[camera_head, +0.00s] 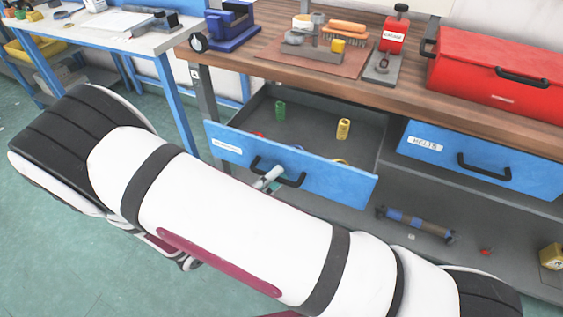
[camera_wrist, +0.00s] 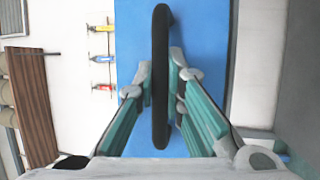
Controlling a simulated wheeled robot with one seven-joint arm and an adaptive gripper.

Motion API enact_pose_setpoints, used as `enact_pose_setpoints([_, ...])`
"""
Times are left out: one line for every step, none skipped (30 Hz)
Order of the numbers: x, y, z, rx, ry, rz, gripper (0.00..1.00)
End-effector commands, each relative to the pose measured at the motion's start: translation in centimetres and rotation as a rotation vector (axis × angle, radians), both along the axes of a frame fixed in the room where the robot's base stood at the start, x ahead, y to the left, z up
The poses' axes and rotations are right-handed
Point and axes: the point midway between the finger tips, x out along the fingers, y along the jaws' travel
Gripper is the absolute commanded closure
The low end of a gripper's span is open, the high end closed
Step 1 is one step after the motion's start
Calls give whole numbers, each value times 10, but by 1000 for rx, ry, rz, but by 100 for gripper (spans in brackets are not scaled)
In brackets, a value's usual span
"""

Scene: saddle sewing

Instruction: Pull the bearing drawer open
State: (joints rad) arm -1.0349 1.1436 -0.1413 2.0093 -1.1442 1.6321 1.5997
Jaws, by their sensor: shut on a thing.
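The bearing drawer (camera_head: 330,183) is the blue-fronted drawer at the middle of the workbench. It stands pulled out, with its grey inside showing. Its label is too small to read surely. Its black handle (camera_head: 293,181) also shows upright in the wrist view (camera_wrist: 160,110), in front of the blue drawer front (camera_wrist: 205,30). My gripper (camera_wrist: 160,78) is shut on the handle, with one finger on each side of the bar. In the head view, my white arm hides part of the gripper. A green piece (camera_head: 280,110) and a yellow piece (camera_head: 343,129) stand inside the drawer.
Below, a shelf holds a blue-grey roller (camera_head: 415,222). A red toolbox (camera_head: 500,75) and a red grease tool (camera_head: 393,38) stand on the bench top. The green floor (camera_head: 50,240) is open at left.

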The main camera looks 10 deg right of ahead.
Motion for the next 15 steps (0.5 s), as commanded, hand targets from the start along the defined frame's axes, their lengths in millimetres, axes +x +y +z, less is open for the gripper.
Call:
enact_pose_setpoints([-4, 3, 0, 0, 2, 2, 100])
enact_pose_setpoints([-5, 4, -1, 0, 2, 2, 100])
enact_pose_setpoints([-7, 5, -1, 0, 2, 2, 100])
enact_pose_setpoints([-7, 6, -1, 0, 2, 2, 100])
enact_pose_setpoints([-8, 6, -1, 0, 2, 1, 100])
enact_pose_setpoints([-9, 7, -1, 0, 2, 1, 100])
enact_pose_setpoints([-9, 7, -1, 0, 2, 0, 100])
enact_pose_setpoints([-9, 7, -1, 0, 2, 0, 100])
enact_pose_setpoints([-10, 7, -1, 0, 2, 0, 100])
enact_pose_setpoints([-10, 7, -1, 0, 2, 0, 100])
enact_pose_setpoints([-10, 7, -1, 0, 2, 0, 100])
enact_pose_setpoints([-10, 7, -1, 0, 2, 0, 100])
enact_pose_setpoints([-10, 7, -1, 1, 3, 0, 100])
enact_pose_setpoints([-9, 7, -1, 1, 3, 0, 100])
enact_pose_setpoints([-9, 7, -1, 1, 3, 0, 100])
